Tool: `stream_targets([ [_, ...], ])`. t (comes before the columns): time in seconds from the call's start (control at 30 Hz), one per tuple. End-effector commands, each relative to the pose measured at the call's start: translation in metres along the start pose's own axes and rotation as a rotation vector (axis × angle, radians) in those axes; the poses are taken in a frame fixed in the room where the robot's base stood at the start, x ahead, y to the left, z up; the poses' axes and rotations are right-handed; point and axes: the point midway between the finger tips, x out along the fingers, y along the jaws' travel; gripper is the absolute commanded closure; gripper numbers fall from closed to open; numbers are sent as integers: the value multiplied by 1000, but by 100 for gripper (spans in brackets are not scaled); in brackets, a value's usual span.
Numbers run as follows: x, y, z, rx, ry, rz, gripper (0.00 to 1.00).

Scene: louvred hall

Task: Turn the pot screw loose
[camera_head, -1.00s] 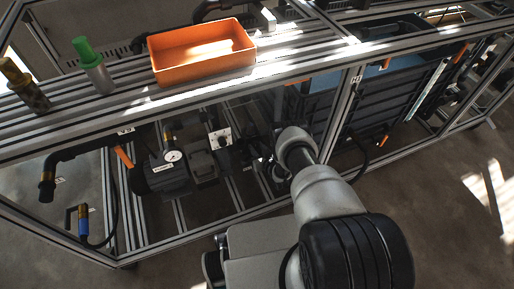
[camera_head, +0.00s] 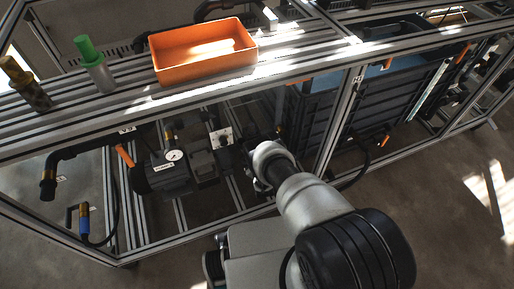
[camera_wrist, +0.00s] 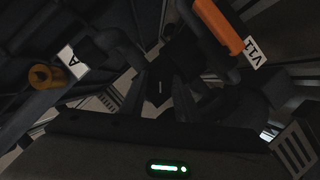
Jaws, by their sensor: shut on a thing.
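In the wrist view my gripper (camera_wrist: 160,98) is shut on a small dark piece (camera_wrist: 161,84), which looks like the pot screw. The view is dim, so its shape and thread cannot be made out. In the head view my arm reaches in under the bench top, and its wrist hides the fingertips and the held piece.
An orange lever (camera_wrist: 218,26) with a V11 tag (camera_wrist: 253,50) and a brass fitting (camera_wrist: 45,76) near an A tag flank the fingers. The head view shows a pump (camera_head: 165,176), a gauge (camera_head: 173,155), frame rails, a blue crate (camera_head: 390,80) and an orange tray (camera_head: 203,73).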

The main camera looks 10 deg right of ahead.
Motion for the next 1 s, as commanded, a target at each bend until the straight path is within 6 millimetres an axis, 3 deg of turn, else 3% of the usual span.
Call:
stream_targets([
  [0.73,1,0,-2,-76,4,33,93],
  [0.77,1,0,-2,-76,4,33,66],
  [0.8,1,0,-2,-76,4,33,59],
  [0.87,1,0,-2,-76,3,32,52],
  [1.0,1,0,-1,-76,2,32,52],
])
